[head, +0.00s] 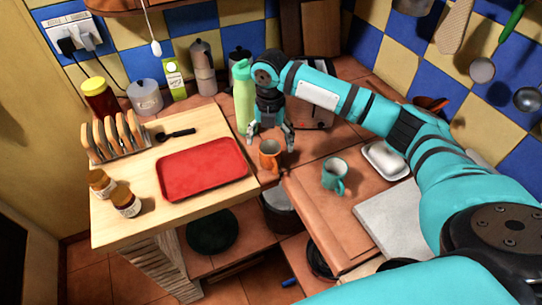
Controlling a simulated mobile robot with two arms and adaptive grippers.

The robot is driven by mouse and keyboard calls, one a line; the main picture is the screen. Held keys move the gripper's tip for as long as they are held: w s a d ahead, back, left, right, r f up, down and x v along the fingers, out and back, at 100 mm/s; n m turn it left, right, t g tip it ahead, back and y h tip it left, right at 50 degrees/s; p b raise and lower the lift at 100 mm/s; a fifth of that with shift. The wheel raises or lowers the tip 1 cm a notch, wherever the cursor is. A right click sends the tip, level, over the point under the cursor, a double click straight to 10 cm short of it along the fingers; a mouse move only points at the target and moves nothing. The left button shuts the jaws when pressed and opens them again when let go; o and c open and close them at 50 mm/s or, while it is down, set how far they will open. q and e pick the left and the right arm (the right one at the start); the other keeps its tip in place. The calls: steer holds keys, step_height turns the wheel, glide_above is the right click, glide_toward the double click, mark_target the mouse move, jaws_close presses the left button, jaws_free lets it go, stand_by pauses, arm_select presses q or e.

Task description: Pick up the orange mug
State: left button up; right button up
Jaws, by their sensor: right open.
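The orange mug (270,157) stands upright near the counter corner, right of the red tray. My right gripper (270,140) points down over it with its fingers spread, one to the left of the mug and one to the right at its upper rim. I cannot tell whether the fingers touch the mug. No object is held. My left gripper is not in view.
A teal mug (334,175) stands to the right. A green bottle (243,95) is close behind my gripper on the left. A red tray (203,170) lies on the wooden board. A white butter dish (386,160) is farther right.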

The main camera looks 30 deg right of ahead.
mark_target(270, 151)
steer(key=f, duration=0.1)
steer(key=f+p, duration=0.1)
steer(key=f, duration=0.2)
steer(key=shift+w+d+f, duration=0.1)
steer(key=shift+w+f, duration=0.15)
steer(key=shift+f, duration=0.45)
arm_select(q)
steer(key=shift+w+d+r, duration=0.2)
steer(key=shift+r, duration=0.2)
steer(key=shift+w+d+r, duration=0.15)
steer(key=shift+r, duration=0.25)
arm_select(e)
steer(key=shift+c, duration=0.2)
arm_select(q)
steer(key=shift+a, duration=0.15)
arm_select(e)
steer(key=c, duration=1.3)
steer(key=shift+r, duration=0.1)
